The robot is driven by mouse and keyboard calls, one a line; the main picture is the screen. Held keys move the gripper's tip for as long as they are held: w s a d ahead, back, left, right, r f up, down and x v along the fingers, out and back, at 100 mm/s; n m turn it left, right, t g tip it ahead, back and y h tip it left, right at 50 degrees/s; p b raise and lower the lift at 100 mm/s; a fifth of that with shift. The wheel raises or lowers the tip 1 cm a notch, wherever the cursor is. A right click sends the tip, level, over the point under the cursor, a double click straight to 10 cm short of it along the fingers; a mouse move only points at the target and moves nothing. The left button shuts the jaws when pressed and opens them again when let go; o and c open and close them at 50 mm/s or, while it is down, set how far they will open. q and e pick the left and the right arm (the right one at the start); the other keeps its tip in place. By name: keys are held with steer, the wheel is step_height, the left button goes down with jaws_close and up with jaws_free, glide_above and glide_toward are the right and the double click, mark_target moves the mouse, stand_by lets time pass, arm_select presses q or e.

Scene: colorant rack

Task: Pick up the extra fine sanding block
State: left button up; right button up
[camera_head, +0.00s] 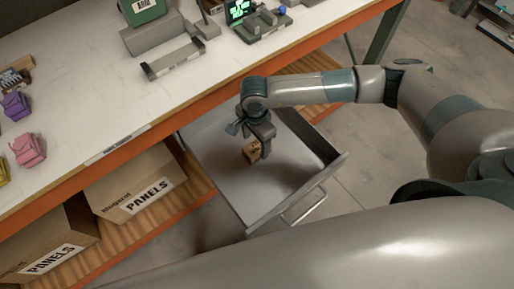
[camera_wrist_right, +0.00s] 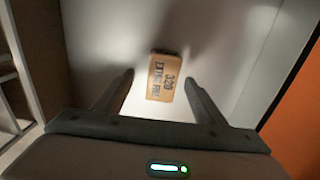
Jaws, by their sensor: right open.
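The extra fine sanding block (camera_wrist_right: 162,78) is a small tan block marked "320" and "EXTRA FINE" in the right wrist view. It lies on the floor of an open grey drawer (camera_head: 225,180). In the head view the block (camera_head: 251,152) shows just below my right gripper (camera_head: 256,140), which partly covers it. In the right wrist view my right gripper (camera_wrist_right: 160,95) is open, with one finger on each side of the block and gaps between. The block appears unheld. My left gripper is not in view.
The drawer's walls surround the gripper, and its handle (camera_head: 304,207) is at the front. A white workbench (camera_head: 100,100) with an orange edge stands above to the left. Cardboard boxes marked "PANELS" (camera_head: 130,185) sit on the shelf below. The rest of the drawer floor looks clear.

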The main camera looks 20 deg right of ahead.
mark_target(255, 147)
steer(key=shift+w+f+p, duration=0.2)
steer(key=shift+f+p, duration=0.65)
steer(key=shift+f, duration=0.1)
steer(key=shift+w+f+p, duration=0.1)
steer(key=shift+f+p, duration=0.35)
steer(key=shift+f, duration=1.2)
steer(key=shift+c, duration=0.4)
steer(key=c, duration=1.1)
